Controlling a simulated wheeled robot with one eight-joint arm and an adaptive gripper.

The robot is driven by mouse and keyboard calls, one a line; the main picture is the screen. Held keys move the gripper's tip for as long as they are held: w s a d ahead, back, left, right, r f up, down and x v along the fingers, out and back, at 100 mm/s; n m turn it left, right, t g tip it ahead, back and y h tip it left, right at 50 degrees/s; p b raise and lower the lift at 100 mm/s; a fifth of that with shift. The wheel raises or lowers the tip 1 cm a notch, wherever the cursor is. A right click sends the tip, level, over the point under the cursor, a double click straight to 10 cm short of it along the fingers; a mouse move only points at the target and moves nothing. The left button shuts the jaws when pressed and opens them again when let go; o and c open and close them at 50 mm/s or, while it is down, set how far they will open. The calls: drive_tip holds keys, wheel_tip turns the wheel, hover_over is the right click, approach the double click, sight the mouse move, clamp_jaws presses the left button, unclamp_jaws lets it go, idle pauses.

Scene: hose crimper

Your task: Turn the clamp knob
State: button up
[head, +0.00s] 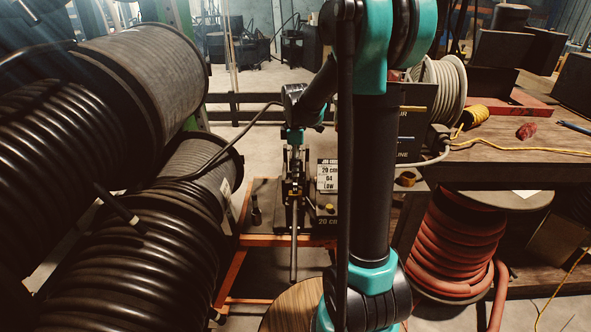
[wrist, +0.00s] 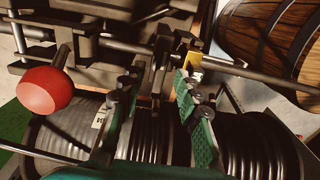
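The hose crimper (head: 293,190) stands on an orange frame, partly behind my arm in the head view. In the wrist view its dark metal body (wrist: 95,48) fills the upper part, and a red ball knob (wrist: 44,90) on a rod stands left of my gripper. I cannot tell for sure which part is the clamp knob. My gripper (wrist: 158,82) points at the crimper with its two green-padded fingers apart. Dark metal parts show between the fingers, and a small yellow piece (wrist: 195,62) is beside the right fingertip. Contact cannot be made out.
Large black hose reels (head: 120,240) crowd the left. A wooden workbench (head: 520,160) stands at the right with a red hose reel (head: 455,245) below it. A wooden barrel (wrist: 275,40) shows in the wrist view, and a long metal rod (wrist: 240,68) crosses behind the right finger.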

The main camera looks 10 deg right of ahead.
drive_tip(key=shift+f, duration=0.7)
drive_tip(key=shift+c, duration=0.6)
clamp_jaws()
